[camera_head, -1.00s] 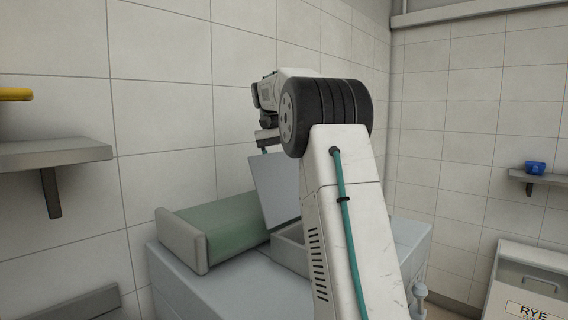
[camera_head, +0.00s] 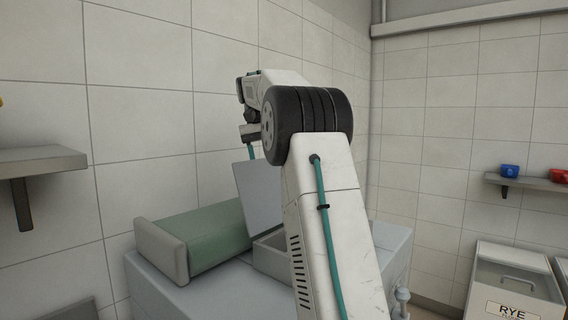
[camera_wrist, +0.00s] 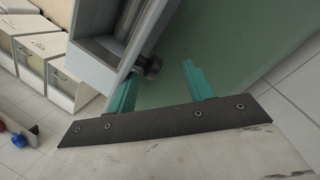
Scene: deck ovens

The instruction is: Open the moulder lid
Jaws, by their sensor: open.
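The moulder (camera_head: 205,290) is a pale grey machine with a green belt section (camera_head: 215,240) on top. Its lid, a flat grey panel (camera_head: 258,197), stands raised and steep above a box-like opening, leaning slightly left. My arm hides the right part of the opening. In the wrist view my gripper (camera_wrist: 162,82) is open, its two teal fingers spread apart with nothing held. A dark round knob (camera_wrist: 149,67) shows between and beyond the fingers, beside a grey metal frame (camera_wrist: 98,55); I cannot tell whether they touch. In the head view the fingers are hidden.
A wall shelf (camera_head: 40,160) is at left. Tiled walls close in behind the moulder.

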